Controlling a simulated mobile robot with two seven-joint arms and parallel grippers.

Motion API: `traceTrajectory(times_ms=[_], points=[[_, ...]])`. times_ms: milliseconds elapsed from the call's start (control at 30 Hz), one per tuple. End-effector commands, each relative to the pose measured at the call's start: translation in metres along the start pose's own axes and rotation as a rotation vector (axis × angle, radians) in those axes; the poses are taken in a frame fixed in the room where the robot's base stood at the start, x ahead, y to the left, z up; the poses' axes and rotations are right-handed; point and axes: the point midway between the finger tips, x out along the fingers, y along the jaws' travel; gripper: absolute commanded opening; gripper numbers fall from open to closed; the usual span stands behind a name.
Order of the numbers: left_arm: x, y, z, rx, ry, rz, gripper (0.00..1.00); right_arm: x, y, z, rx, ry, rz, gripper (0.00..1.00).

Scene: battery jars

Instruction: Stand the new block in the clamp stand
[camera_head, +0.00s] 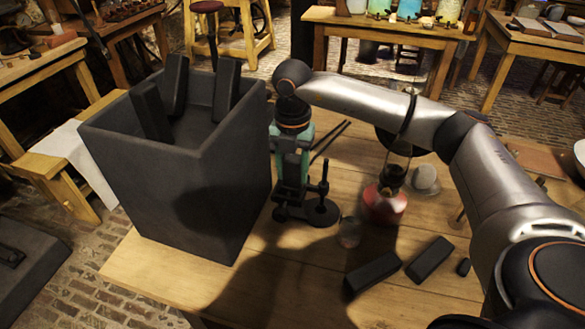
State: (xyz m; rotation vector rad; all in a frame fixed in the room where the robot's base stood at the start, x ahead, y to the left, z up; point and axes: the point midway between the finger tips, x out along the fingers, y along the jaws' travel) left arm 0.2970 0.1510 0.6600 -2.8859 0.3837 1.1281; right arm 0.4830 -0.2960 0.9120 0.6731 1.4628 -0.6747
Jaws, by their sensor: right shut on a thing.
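My right gripper (291,170) comes down from above at the middle of the table, its body teal and black. It is shut on a dark block (291,184), mostly hidden by the gripper and hard to tell from it. The clamp stand (318,210) is black, with a round base and a short upright post, right beside and below the gripper. I cannot tell whether the block touches the stand. My left gripper is not in view.
A tall dark open bin (145,185) holding several dark blocks (225,88) stands left of the gripper. A red-based lamp (384,206) and small glass jar (349,233) stand right of the stand.

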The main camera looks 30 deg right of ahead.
Motion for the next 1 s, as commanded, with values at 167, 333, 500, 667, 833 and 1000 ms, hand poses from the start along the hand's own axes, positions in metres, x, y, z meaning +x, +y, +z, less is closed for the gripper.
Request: traceTrajectory(times_ms=[167,333,500,667,833,1000], points=[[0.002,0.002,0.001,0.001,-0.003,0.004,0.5,0.005,0.0,0.0,0.0,0.0,0.001,0.0],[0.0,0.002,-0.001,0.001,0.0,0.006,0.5,0.004,0.0,0.0,0.0,-0.001,0.001,0.69],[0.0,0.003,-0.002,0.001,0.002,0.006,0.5,0.004,0.0,0.0,0.0,0.0,0.001,0.85],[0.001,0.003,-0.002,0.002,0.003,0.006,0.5,0.005,0.0,0.0,0.0,0.0,-0.001,0.85],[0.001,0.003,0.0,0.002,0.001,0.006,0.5,-0.003,0.001,0.0,0.0,-0.001,0.002,0.85],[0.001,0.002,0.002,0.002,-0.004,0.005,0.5,-0.033,0.001,0.001,0.0,-0.003,0.005,0.85]])
